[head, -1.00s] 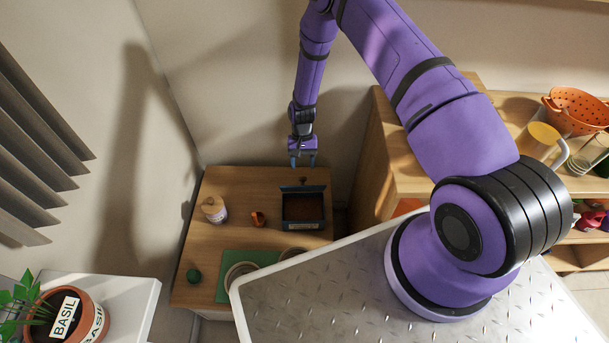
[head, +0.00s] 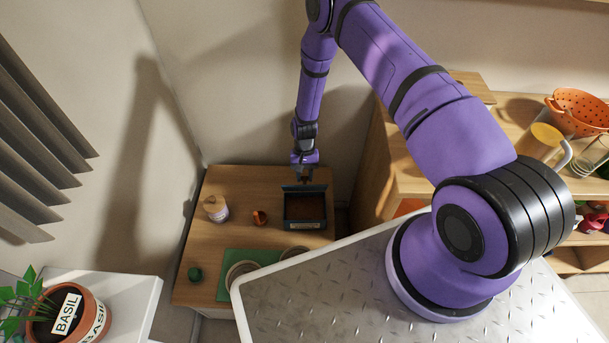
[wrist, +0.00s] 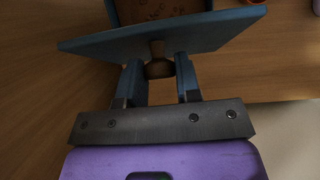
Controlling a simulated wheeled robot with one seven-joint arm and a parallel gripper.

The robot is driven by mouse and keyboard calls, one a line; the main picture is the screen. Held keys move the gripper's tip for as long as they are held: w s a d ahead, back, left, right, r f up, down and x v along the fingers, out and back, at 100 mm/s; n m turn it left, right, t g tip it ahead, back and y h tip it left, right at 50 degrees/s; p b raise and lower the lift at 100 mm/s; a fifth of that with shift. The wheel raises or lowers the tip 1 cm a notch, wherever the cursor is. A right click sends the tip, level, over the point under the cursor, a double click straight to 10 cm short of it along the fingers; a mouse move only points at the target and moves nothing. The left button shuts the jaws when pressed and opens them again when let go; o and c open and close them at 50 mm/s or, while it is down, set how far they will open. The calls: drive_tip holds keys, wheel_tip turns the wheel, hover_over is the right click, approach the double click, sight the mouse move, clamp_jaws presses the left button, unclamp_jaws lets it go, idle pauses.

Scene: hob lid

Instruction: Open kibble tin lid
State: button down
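The kibble tin (head: 305,224) is a dark blue box with brown inside, on the wooden cabinet top in the head view. Its blue lid (head: 304,188) stands raised along the back edge, and the tin's inside shows. In the wrist view the lid (wrist: 215,33) crosses the picture, with a brown knob (wrist: 158,68) on the side facing my gripper. My gripper (wrist: 160,72) is behind the lid, one blue finger on each side of the knob. The fingertips are close to the knob; whether they press on it is not clear. In the head view the fingers are mostly hidden.
A jar with a wooden lid (head: 215,208), a small orange-brown item (head: 260,217) and a green item (head: 195,274) stand left of the tin. A green mat (head: 228,262) with round dishes lies in front. The shelf unit (head: 375,165) rises to the right.

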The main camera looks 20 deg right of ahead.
drive_tip(key=shift+w, duration=0.1)
drive_tip(key=shift+w+d+f+g+y, duration=0.15)
drive_tip(key=shift+w+d+g+y, duration=0.15)
drive_tip(key=shift+w+g, duration=0.55)
drive_tip(key=shift+w+d+f+g+y, duration=0.2)
drive_tip(key=shift+w+d+g+y, duration=0.15)
drive_tip(key=shift+w+g, duration=0.55)
drive_tip(key=shift+w+d+f+g+y, duration=0.15)
drive_tip(key=shift+w+d+g+y, duration=0.15)
drive_tip(key=shift+w+g, duration=0.55)
drive_tip(key=c, duration=0.8)
unclamp_jaws()
drive_tip(key=shift+r, duration=0.15)
